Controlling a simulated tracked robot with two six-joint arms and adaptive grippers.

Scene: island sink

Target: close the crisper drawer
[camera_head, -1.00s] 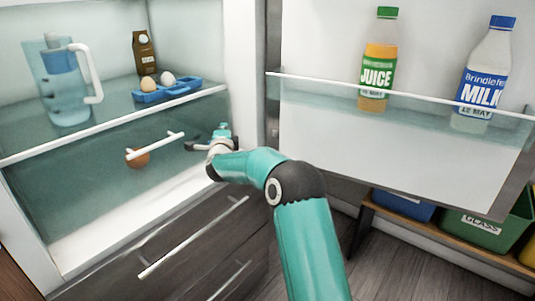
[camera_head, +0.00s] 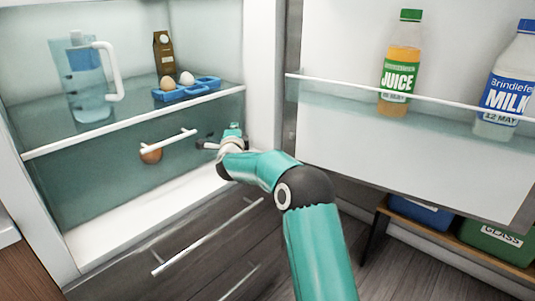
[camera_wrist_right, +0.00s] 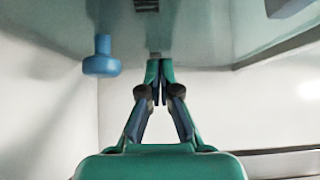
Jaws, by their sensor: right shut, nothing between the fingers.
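The crisper drawer has a tinted clear front (camera_head: 95,180) below the fridge shelf, with a white bar handle (camera_head: 168,140) across it. How far it stands out is hard to tell. An orange-brown round item (camera_head: 151,156) shows through the front, near the handle's left end. My right gripper (camera_head: 203,144) is shut and empty, just right of the handle at the right part of the drawer front. In the right wrist view its fingertips (camera_wrist_right: 155,68) meet close to a tinted clear surface; contact cannot be told. My left gripper is out of view.
The open fridge door (camera_head: 400,150) stands on the right, with a juice bottle (camera_head: 400,65) and a milk bottle (camera_head: 505,85) in its rack. A pitcher (camera_head: 85,80), egg tray (camera_head: 187,90) and brown carton (camera_head: 164,55) are on the shelf above. A lower drawer's handle (camera_head: 207,238) lies below.

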